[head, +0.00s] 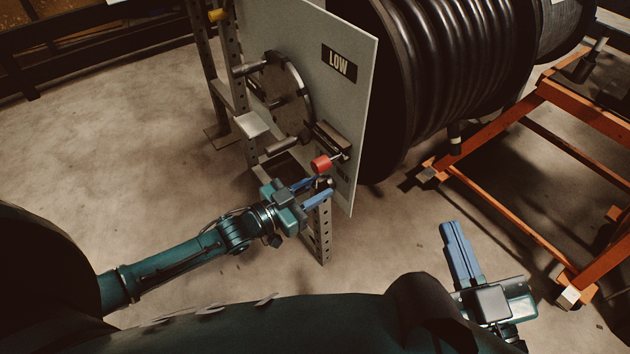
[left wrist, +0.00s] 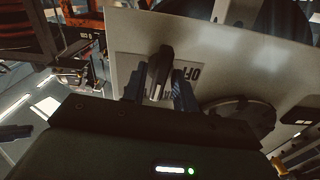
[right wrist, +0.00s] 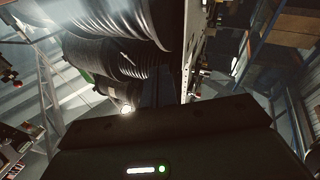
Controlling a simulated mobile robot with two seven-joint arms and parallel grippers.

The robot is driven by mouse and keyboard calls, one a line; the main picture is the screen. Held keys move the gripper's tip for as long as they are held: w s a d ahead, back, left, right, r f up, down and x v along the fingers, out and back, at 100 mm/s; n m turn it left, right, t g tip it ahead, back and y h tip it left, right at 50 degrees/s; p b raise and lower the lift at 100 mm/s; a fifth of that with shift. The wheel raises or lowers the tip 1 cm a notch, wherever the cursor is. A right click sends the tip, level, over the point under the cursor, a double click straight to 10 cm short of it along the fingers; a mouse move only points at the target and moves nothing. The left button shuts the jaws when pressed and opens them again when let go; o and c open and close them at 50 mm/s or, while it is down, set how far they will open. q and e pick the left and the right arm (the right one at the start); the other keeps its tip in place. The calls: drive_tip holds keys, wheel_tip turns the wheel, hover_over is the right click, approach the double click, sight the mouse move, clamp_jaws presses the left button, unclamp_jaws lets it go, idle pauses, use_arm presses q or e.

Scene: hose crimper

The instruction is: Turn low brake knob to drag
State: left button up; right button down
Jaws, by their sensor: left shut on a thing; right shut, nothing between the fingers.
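The low brake knob (left wrist: 163,68) is a dark bar-shaped knob standing out from a label plate (left wrist: 130,66) in the left wrist view. The knob is mostly hidden in the head view. My right gripper (head: 449,226) is shut and empty, low at the right, away from the panel.
A red-ended handle (head: 321,164) sticks out from the panel just above my left gripper. A round disc with posts (head: 285,95) is further up. A large hose reel (head: 440,80) stands behind the panel; an orange frame (head: 545,130) is at the right. Bare floor lies left.

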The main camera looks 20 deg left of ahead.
use_arm(q)
drive_tip(key=n+p, duration=0.1)
drive_tip(key=n, duration=0.1)
drive_tip(key=shift+r+n, duration=0.1)
drive_tip(key=shift+n, duration=0.3)
drive_tip(key=shift+a+n+p, duration=0.1)
drive_tip(key=shift+n+p, duration=0.6)
drive_tip(key=shift+n, duration=1.2)
use_arm(e)
drive_tip(key=shift+s+d+f+n+h, duration=0.25)
drive_tip(key=shift+d+f+n+h, duration=0.05)
drive_tip(key=shift+f, duration=0.15)
drive_tip(key=shift+r, duration=0.1)
use_arm(q)
drive_tip(key=o, duration=0.6)
use_arm(e)
drive_tip(key=shift+r, duration=0.1)
use_arm(q)
drive_tip(key=shift+s+a, duration=0.15)
drive_tip(key=shift+s, duration=0.05)
drive_tip(key=p+v, duration=0.3)
drive_tip(key=v, duration=0.9)
drive_tip(key=shift+s+a, duration=0.25)
use_arm(e)
drive_tip(key=shift+w+d+m+g+h, duration=0.25)
drive_tip(key=shift+d+m+g+h, duration=0.45)
drive_tip(key=shift+g+h, duration=0.25)
